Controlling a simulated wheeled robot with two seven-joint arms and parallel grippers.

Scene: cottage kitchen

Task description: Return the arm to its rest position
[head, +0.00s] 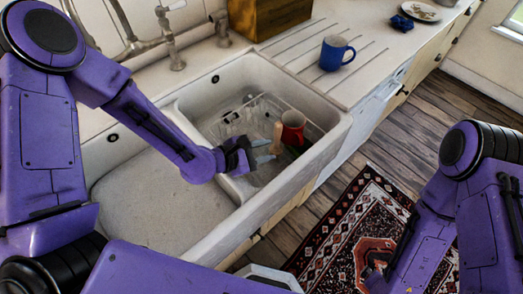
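My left arm reaches in from the left over the white double sink. My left gripper (268,150) is over the right basin, its two pale fingers apart with a gap between them. A tan, wooden-looking upright piece (277,138) stands just beyond the fingertips; I cannot tell whether they touch it. My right arm is at the lower right above the rug. Its gripper (376,268) is small and dark against the rug, and its fingers cannot be made out.
The right basin (190,110) also holds a red mug (293,128) and a clear rack or tray. A blue mug (336,53) stands on the ridged drainboard (298,42). A wooden box (268,14), a tap (168,38) and a plate (421,11) are behind. The left basin (150,205) looks empty.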

